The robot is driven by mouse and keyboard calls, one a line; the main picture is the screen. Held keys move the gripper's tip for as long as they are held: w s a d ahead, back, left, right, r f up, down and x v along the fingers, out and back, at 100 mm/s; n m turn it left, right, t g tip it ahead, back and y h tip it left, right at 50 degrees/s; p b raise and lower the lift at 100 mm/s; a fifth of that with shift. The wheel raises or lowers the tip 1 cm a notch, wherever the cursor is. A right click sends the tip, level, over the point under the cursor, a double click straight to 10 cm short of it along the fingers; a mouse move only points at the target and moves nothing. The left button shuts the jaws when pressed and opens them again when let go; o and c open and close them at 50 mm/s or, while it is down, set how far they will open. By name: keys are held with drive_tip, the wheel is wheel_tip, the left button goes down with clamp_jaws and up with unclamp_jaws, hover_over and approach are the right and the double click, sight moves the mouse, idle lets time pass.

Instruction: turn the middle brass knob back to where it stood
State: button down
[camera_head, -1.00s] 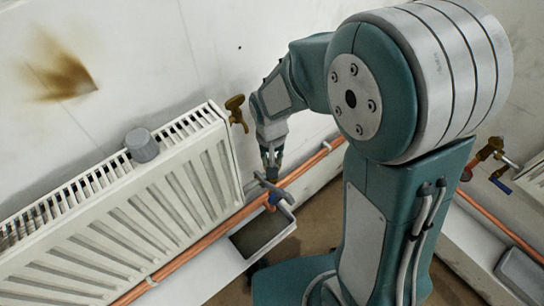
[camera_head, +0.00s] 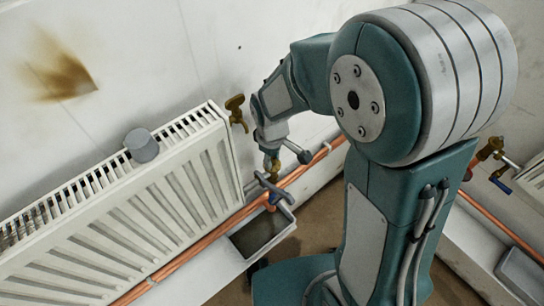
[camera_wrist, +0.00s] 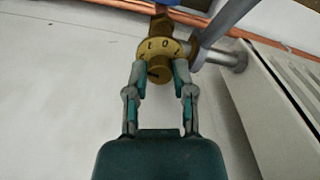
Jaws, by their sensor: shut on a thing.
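The brass knob (camera_wrist: 160,46) is a round dial with dark numerals on its rim, in the upper middle of the wrist view. My gripper (camera_wrist: 160,70) is shut on it, one finger on each side. In the head view my gripper (camera_head: 272,162) is at the lower right end of the white radiator, and a little brass (camera_head: 273,176) shows below it. The arm and fingers hide most of the knob there. I cannot read the dial's setting clearly.
A brass valve (camera_head: 236,108) sits at the radiator's (camera_head: 130,225) upper corner. A grey cylinder (camera_head: 141,145) stands on the radiator. Another brass valve (camera_head: 490,149) is at far right.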

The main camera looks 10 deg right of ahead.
drive_tip(key=shift+w+r+n, duration=0.1)
drive_tip(key=shift+w+n, duration=0.05)
drive_tip(key=shift+n, duration=0.75)
drive_tip(key=shift+c, duration=2.3)
unclamp_jaws()
drive_tip(key=shift+a, duration=0.1)
wheel_tip(320, 180, up, 12)
